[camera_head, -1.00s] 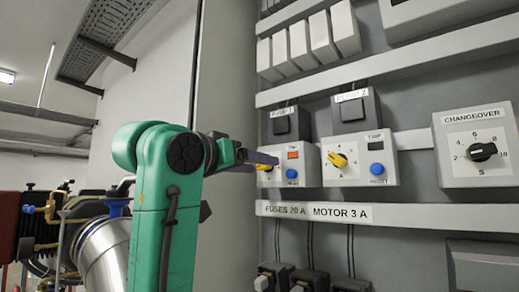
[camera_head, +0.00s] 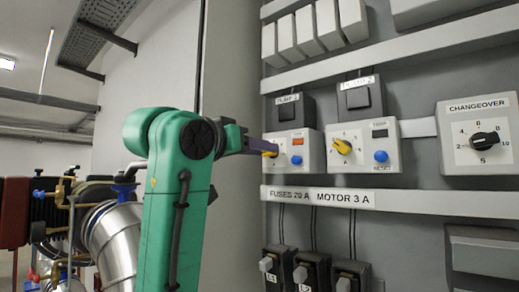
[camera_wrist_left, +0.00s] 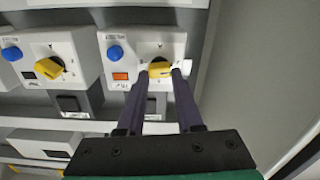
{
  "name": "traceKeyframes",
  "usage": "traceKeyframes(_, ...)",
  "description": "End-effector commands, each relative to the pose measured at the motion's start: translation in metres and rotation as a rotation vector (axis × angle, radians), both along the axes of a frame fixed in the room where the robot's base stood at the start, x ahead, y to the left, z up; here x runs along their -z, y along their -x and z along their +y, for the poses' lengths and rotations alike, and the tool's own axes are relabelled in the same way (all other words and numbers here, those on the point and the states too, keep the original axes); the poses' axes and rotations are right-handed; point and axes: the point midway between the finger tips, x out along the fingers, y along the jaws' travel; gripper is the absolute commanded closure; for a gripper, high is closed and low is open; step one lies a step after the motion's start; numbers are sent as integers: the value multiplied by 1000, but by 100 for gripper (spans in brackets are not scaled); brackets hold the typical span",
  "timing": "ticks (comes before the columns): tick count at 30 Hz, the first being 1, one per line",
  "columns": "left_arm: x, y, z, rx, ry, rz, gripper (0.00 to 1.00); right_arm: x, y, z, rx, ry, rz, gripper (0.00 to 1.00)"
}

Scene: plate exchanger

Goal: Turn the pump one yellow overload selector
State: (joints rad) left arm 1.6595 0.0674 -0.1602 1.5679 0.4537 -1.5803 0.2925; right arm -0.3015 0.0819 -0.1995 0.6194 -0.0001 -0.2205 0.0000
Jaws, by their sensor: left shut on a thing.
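The pump one yellow selector (camera_head: 271,153) is on the left white overload unit (camera_head: 309,161), below the pump one label. My left gripper (camera_head: 262,146) reaches it from the left and partly hides it. In the left wrist view the yellow selector (camera_wrist_left: 160,69) lies roughly crosswise between the two dark fingers of my left gripper (camera_wrist_left: 161,75), which is shut on it. An orange window and a blue button (camera_head: 296,160) sit beside the selector, clear of the fingers. My right gripper is in neither view.
A second overload unit, with its own yellow selector (camera_head: 342,147) and blue reset button (camera_head: 381,157), stands close to the right. A changeover switch (camera_head: 484,141) is farther right. A labelled rail (camera_head: 400,199) runs below. A grey side wall (camera_head: 229,215) stands left of the panel.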

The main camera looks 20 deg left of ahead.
Motion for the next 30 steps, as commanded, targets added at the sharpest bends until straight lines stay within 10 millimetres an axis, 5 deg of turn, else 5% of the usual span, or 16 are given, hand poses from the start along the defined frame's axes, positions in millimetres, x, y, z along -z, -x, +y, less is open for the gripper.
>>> traceKeyframes(30,1,0,-3,-2,-692,-274,100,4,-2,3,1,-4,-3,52)
